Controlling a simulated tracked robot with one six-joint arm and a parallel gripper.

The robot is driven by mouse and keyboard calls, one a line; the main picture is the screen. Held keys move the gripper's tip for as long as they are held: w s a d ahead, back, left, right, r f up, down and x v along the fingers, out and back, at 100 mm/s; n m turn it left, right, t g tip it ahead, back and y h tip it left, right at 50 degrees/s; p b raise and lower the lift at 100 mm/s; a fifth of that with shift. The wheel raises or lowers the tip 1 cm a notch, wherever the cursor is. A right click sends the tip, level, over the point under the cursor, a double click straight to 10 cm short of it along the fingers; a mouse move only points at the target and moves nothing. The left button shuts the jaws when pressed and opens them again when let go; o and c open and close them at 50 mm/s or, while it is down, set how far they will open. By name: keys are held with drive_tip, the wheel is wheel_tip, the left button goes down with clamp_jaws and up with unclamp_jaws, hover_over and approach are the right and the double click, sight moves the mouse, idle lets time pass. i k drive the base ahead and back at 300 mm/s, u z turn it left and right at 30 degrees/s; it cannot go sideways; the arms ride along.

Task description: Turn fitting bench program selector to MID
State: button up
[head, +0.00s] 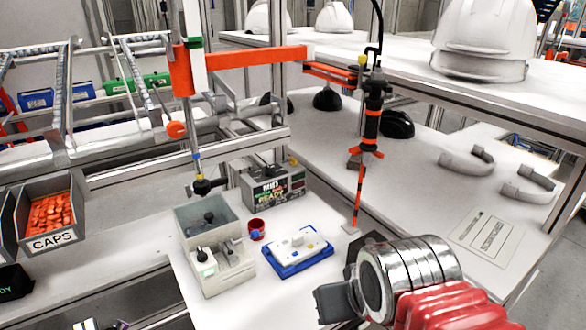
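A dark grey control box (273,188) stands at the back of the bench, with a small display carrying coloured text. The lettering is small; one line looks like MID and a green line looks like READY. A pale grey fixture (215,245) in front of it has a black-and-white knob (203,255) on its top. I cannot tell for certain which part is the program selector, or where its pointer is. My gripper (345,275) is at the lower middle right, right of and nearer than the fixture. Its dark fingers look apart and empty, partly hidden by my chrome wrist.
A blue and white tray-like block (298,250) and a small red cup (256,229) lie near the fixture. A orange-and-black tool (370,115) hangs above the bench. White helmet shells (485,40) stand on the shelf. A CAPS bin (50,215) is at left.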

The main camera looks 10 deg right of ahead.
sight(269, 172)
drive_tip(key=z, duration=0.15)
drive_tip(key=k, duration=1.6)
drive_tip(key=u, duration=1.2)
drive_tip(key=i, duration=1)
drive_tip(key=u, duration=0.1)
